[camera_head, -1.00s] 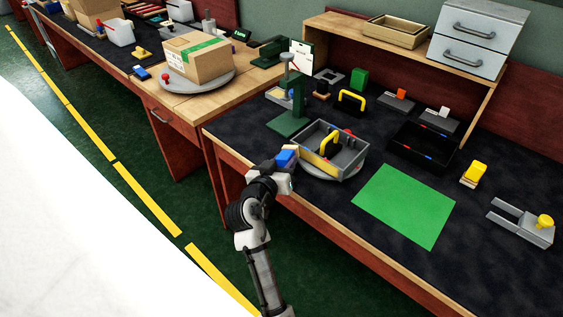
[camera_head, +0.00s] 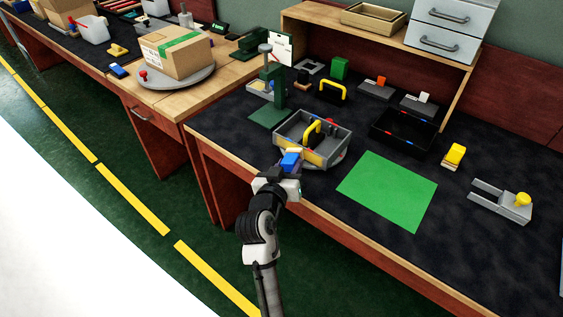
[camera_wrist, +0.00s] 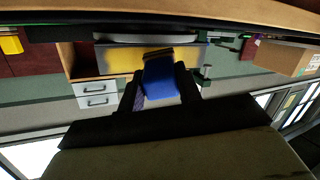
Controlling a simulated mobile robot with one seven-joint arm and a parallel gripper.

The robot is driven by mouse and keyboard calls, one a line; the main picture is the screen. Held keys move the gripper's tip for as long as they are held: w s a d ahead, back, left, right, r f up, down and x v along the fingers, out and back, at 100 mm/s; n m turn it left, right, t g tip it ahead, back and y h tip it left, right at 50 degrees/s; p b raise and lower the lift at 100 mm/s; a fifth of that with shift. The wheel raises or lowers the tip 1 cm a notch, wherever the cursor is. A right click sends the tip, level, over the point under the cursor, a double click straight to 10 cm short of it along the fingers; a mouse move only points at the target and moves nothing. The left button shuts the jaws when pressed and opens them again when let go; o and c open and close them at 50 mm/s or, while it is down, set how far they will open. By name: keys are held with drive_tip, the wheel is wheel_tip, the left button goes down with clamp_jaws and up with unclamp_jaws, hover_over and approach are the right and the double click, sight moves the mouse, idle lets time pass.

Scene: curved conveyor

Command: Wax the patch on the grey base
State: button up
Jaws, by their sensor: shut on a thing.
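My gripper (camera_head: 288,172) is shut on a blue block (camera_head: 290,161), which also shows between the two dark fingers in the wrist view (camera_wrist: 160,80). The block has a darker brownish end, pointing away from the palm. It is in front of the grey box (camera_head: 340,153), whose near side carries a flat yellow patch (camera_head: 311,158). In the wrist view the picture is upside down and the patch (camera_wrist: 112,61) lies behind the block. I cannot tell whether block and patch touch. The box stands on a round grey base (camera_head: 341,157), mostly hidden under it.
A yellow handle (camera_head: 312,130) stands in the grey box. A green sheet (camera_head: 388,190) lies to its right, a black tray (camera_head: 402,134) beyond. A green press-like stand (camera_head: 276,90) is behind left. The wooden table edge (camera_head: 240,164) runs close to my arm.

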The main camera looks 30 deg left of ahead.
drive_tip(key=shift+d, duration=0.15)
drive_tip(key=shift+w+a, duration=0.15)
drive_tip(key=shift+a, duration=1.85)
drive_tip(key=shift+w+a, duration=0.1)
drive_tip(key=shift+a, duration=1.85)
drive_tip(key=s, duration=0.6)
drive_tip(key=shift+a+b, duration=0.15)
drive_tip(key=shift+b, duration=0.15)
drive_tip(key=shift+s, duration=0.1)
drive_tip(key=s, duration=0.3)
drive_tip(key=shift+a, duration=0.1)
drive_tip(key=shift+w, duration=0.15)
